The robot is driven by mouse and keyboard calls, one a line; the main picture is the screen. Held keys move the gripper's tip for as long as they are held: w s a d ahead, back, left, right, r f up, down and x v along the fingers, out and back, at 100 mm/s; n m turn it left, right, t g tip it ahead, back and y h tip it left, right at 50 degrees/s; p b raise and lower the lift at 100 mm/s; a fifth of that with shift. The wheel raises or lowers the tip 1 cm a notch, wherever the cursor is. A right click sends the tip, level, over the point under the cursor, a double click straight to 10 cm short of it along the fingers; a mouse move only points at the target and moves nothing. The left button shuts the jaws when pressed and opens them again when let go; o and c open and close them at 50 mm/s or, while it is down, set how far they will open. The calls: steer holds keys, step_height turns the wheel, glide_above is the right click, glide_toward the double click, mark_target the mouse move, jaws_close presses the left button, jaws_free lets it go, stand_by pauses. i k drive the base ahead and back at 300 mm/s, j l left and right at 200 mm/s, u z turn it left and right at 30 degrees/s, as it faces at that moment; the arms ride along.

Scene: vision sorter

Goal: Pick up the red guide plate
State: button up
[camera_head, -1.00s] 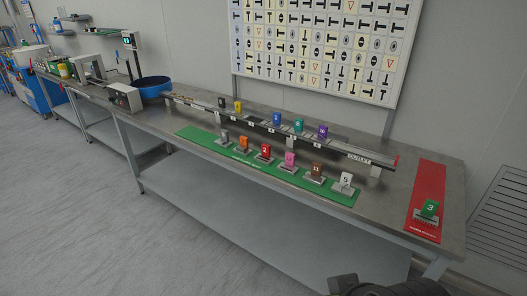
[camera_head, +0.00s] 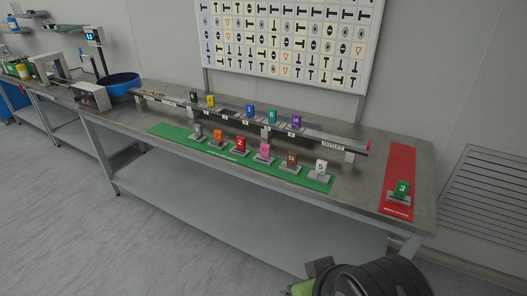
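The red guide plate (camera_head: 241,144), marked with a white number, stands upright in a small grey holder on the green mat (camera_head: 170,131) at the front of the table. An orange plate (camera_head: 218,136) is to its left and a pink plate (camera_head: 265,151) to its right. Part of my arm (camera_head: 375,279) shows at the bottom right, well away from the red plate. My gripper's fingers are not in view.
Grey, brown (camera_head: 291,159) and white (camera_head: 321,167) plates share the green mat. Behind them runs a rail (camera_head: 325,140) holding several coloured plates. A red mat (camera_head: 402,160) with a green plate (camera_head: 401,188) lies at the right end. A blue bowl (camera_head: 120,83) stands left.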

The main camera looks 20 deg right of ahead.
mark_target(239, 150)
steer(key=i+j, duration=0.25)
steer(key=i, duration=0.2)
steer(key=i+j, duration=0.2)
steer(key=i, duration=0.25)
steer(key=i+j, duration=0.25)
steer(key=i, duration=0.2)
steer(key=i+j+u, duration=0.1)
steer(key=i+j, duration=0.15)
steer(key=i, duration=0.2)
steer(key=i+j, duration=0.15)
steer(key=i, duration=0.3)
